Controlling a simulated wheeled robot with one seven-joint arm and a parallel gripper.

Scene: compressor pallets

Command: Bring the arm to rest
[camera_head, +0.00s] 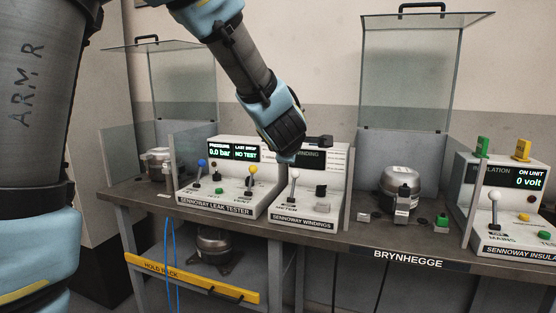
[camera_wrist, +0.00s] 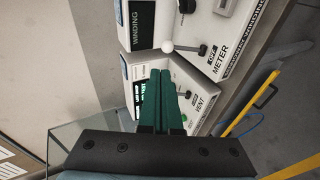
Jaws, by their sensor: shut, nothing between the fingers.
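My arm reaches down from the top of the head view, and its dark end (camera_head: 282,130) hangs in front of the winding tester (camera_head: 305,215). In the wrist view my gripper (camera_wrist: 162,75) shows as two green fingers pressed together, with nothing between them. The fingers point toward the leak tester and winding panels; I cannot tell the exact gap to them. The fingers cannot be made out clearly in the head view.
The leak tester (camera_head: 222,200) has upright levers. A compressor (camera_head: 400,182) sits under a raised clear guard (camera_head: 408,75) on the bench. The insulation tester (camera_head: 505,215) is at right. A yellow-fronted hold rack (camera_head: 190,278) with another compressor (camera_head: 213,245) is below. Blue cables hang at left.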

